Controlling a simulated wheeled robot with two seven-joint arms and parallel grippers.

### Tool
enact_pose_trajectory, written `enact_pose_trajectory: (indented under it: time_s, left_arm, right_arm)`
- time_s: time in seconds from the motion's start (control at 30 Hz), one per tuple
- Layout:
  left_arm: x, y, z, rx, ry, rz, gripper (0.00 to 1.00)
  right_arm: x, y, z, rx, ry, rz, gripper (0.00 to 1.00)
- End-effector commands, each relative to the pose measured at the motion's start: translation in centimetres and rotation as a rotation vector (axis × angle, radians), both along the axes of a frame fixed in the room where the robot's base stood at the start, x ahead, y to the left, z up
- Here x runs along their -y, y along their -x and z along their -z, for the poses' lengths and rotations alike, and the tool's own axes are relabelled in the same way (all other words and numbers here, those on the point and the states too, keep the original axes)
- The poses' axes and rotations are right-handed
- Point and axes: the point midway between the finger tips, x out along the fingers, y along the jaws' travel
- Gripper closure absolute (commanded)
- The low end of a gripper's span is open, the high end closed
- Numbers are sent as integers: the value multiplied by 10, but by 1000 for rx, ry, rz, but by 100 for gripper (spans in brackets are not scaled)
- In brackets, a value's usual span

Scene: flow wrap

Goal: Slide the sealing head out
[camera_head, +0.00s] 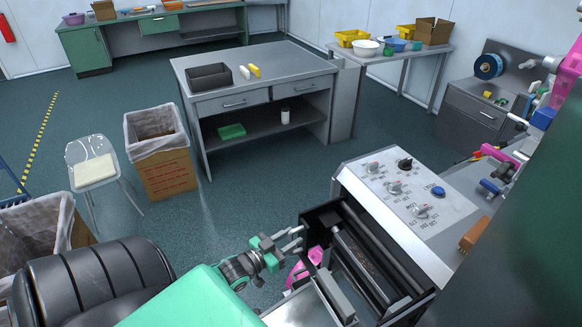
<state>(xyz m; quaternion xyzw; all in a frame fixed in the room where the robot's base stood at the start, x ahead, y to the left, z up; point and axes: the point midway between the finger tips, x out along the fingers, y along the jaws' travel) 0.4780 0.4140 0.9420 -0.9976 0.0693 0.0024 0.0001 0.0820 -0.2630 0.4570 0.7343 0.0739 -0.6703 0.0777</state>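The flow wrap machine's open black housing (320,220) is at the bottom centre-right, with dark bars and metal plates inside that seem to be the sealing head (362,262). A pink part (308,262), perhaps its handle, shows at the housing's left side. My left gripper (297,238) is at the end of the green arm from the bottom left. Its two fingers look apart with nothing between them, just above and left of the pink part. I cannot tell whether they touch the housing's edge. My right gripper is not in view.
A sloped control panel (433,215) with knobs and a blue button adjoins the housing on the right. A grey workbench (300,62), a cardboard bin (165,170) and a chair (95,172) stand farther off. The floor beyond the housing is clear.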

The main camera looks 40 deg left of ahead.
Motion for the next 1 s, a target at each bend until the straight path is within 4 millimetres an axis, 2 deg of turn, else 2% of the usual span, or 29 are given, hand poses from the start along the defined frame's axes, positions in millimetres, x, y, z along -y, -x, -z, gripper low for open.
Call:
enact_pose_trajectory:
  time_s: [0.27,0.43,1.0]
  left_arm:
    - [0,-1,-1,3,0,0,67]
    - [-1,9,0,2,0,0,67]
    - [-13,95,1,1,1,-1,67]
  right_arm:
    - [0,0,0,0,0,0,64]
    - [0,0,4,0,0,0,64]
    - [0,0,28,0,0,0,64]
